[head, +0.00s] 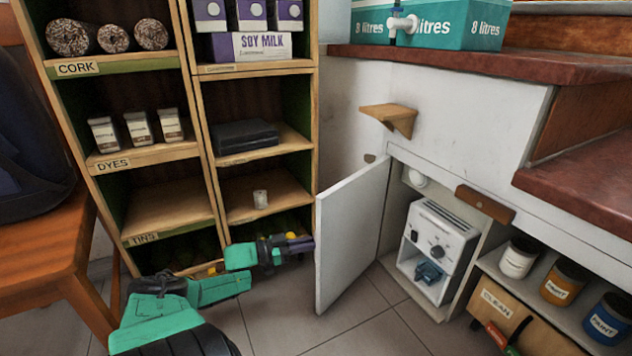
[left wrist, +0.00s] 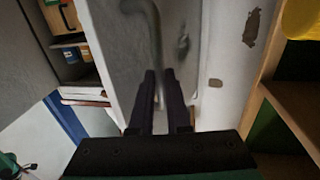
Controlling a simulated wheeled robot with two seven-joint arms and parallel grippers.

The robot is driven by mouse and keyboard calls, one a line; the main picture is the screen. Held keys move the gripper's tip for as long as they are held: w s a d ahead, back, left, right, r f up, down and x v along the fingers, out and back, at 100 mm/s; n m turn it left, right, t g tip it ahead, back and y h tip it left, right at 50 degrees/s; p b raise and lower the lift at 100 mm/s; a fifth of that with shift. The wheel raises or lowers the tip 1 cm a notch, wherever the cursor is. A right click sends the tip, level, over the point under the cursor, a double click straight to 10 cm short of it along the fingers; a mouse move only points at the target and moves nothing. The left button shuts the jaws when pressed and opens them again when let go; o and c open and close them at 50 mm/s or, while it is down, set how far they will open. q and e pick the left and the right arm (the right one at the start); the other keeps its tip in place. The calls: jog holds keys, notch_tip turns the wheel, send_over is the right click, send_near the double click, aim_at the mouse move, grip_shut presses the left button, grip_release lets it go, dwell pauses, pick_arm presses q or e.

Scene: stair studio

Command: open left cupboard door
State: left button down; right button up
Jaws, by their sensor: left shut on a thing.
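The left cupboard door (head: 350,235) is white and stands swung open, its free edge toward me. Its outer face also shows in the left wrist view (left wrist: 116,50), with a grey curved handle (left wrist: 154,35). My left gripper (head: 308,243) is at the outer side of the door near its free edge. Its fingers (left wrist: 158,85) are shut on the handle's lower part; the exact contact is hard to see. The open cupboard (head: 440,312) shows a white machine (head: 437,250) inside. My right gripper is not in view.
A wooden shelf unit (head: 205,110) stands left of the door, close to my left arm. A counter (head: 460,63) runs above the cupboard. Open shelving with paint tins (head: 565,282) and a CLEAN box (head: 497,303) is at right. Tiled floor (head: 350,335) is free before the door.

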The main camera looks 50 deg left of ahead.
pick_arm(q)
jog(key=shift+w+r, duration=0.1)
jog(key=shift+r, duration=0.05)
jog(key=c, duration=0.9)
grip_release()
jog(key=shift+d, duration=0.1)
jog(key=p+v, duration=0.2)
jog(key=v, duration=1.2)
jog(key=shift+s, duration=0.25)
